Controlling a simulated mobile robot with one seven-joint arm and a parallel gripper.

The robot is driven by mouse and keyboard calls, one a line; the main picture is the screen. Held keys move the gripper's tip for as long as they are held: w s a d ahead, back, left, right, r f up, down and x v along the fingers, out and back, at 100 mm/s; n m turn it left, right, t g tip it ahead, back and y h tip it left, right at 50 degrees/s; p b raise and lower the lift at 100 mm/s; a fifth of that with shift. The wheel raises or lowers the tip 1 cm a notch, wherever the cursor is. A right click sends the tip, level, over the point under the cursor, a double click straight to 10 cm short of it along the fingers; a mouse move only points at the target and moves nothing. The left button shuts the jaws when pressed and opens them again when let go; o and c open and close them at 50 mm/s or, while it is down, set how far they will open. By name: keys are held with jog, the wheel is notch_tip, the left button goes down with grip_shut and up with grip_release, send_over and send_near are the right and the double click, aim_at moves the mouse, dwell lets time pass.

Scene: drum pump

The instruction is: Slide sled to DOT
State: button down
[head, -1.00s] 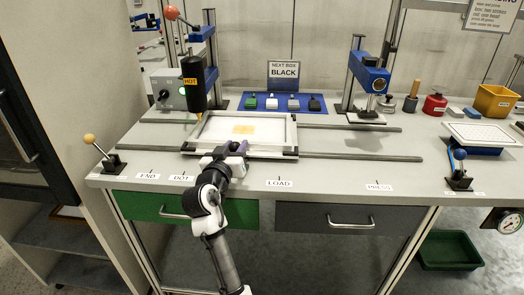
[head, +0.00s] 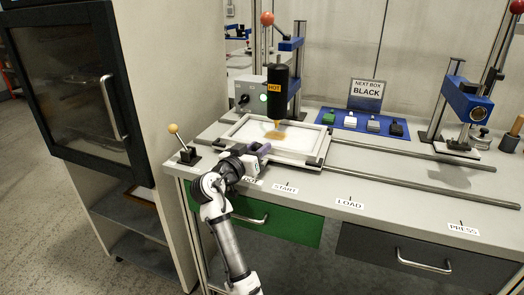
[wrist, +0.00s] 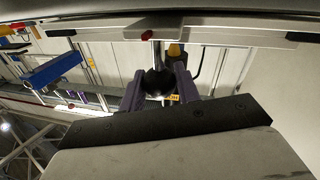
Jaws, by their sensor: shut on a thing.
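The sled (head: 298,157) is a white rectangular frame with black corners, sitting on two grey rails. A tan piece (head: 275,135) lies in its middle. The black HOT tool (head: 279,88) stands over the sled, its tip above the tan piece. My gripper (head: 262,148) is at the sled's front edge, its purple fingers shut on a dark round knob (wrist: 158,82), seen between them in the wrist view. The DOT label (head: 251,181) on the table's front edge is partly hidden by my gripper, and the START label (head: 285,188) is just right of it.
A lever with a tan ball (head: 173,128) stands at the table's left corner, near my arm. A control box (head: 250,92) is behind the sled. A blue pad (head: 345,121) with coloured blocks and the press (head: 466,100) are to the right. The rails right of the sled are clear.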

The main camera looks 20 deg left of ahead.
jog(key=c, duration=1.1)
grip_release()
jog(key=shift+o, duration=0.2)
jog(key=s+a+b, duration=0.2)
jog(key=s, duration=1.1)
jog(key=shift+s+a, duration=0.25)
jog(key=shift+a, duration=0.05)
